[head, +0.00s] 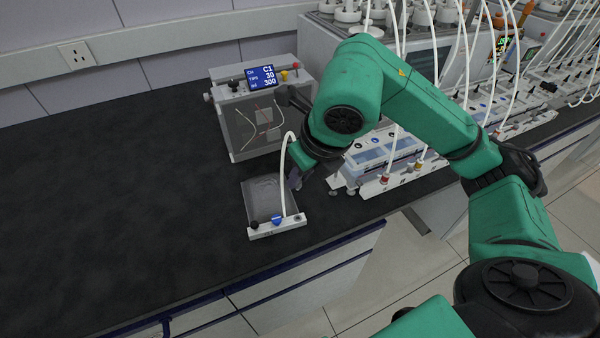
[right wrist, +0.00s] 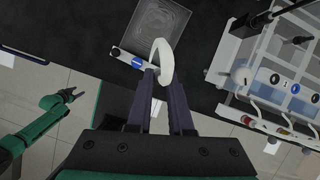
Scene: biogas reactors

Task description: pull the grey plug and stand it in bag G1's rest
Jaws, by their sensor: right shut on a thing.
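A clear flat bag (head: 270,192) with a white front rail (head: 262,233) lies near the bench edge. The rail bears a black knob (head: 254,224), a blue disc (head: 277,219) and a small grey fitting (head: 297,218). A white tube (head: 284,165) rises from beside the blue disc and arches over; it shows in the right wrist view (right wrist: 161,48) running back between the fingers. My right gripper (head: 295,182) is shut above the bag's right side, on the tube's plug end; the grey plug itself is hidden. My left gripper (right wrist: 70,94) is open and empty, off the bench. I cannot read a G1 label.
A box with a C1 display (head: 262,77) stands behind the bag. A rack (head: 385,155) with a white rail and coloured knobs stands to the right. Several white hoses (head: 465,50) hang over the equipment behind my arm. The dark bench (head: 110,190) is clear on the left.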

